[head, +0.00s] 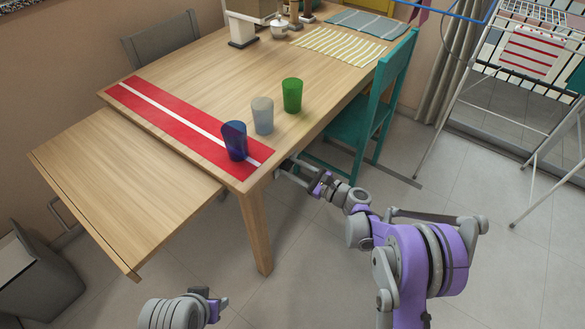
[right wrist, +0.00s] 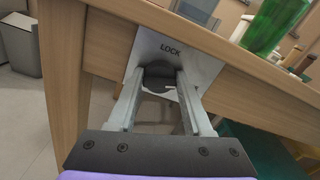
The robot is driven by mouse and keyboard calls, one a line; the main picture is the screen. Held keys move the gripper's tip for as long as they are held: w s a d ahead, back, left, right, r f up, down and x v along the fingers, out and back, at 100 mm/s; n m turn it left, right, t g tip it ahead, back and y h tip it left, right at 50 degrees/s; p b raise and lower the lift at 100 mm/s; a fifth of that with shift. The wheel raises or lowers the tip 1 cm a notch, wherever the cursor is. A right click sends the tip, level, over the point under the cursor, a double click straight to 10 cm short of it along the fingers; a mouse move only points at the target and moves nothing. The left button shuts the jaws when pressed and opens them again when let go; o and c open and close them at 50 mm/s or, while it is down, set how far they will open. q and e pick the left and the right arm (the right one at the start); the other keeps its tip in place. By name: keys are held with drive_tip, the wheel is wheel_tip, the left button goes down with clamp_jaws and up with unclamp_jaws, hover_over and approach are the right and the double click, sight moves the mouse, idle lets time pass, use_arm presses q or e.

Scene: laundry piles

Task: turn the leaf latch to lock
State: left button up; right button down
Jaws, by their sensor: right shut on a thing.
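The latch (right wrist: 157,82) is a dark rounded knob on a pale plate (right wrist: 190,62) marked LOCK, fixed to the table's wooden side. My right gripper (right wrist: 160,88) is shut on the knob, one finger on each side. In the head view my right gripper (head: 284,168) reaches the table's side just under the near right corner, and the latch is hidden there. The table leaf (head: 125,195) extends from the table's left end. The wooden table (head: 200,75) stands beside it. My left gripper (head: 212,302) is low at the bottom edge, away from the table; its fingers are unclear.
Blue (head: 234,141), grey (head: 263,115) and green (head: 292,95) cups stand on the tabletop near my right gripper. A red runner with a white stripe (head: 170,118) lies across the table. A teal chair (head: 365,120) is close on the right. Open floor lies in front.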

drive_tip(key=n, duration=0.3)
drive_tip(key=shift+n, duration=0.4)
drive_tip(key=n, duration=0.3)
drive_tip(key=shift+s+f+n, duration=0.1)
drive_tip(key=shift+n, duration=0.2)
drive_tip(key=shift+f+n, duration=0.1)
drive_tip(key=shift+n, duration=3.4)
drive_tip(key=shift+c, duration=1.6)
unclamp_jaws()
drive_tip(key=v, duration=1)
drive_tip(key=shift+s+d+p, duration=0.25)
drive_tip(key=shift+s+p, duration=0.05)
drive_tip(key=shift+p, duration=0.15)
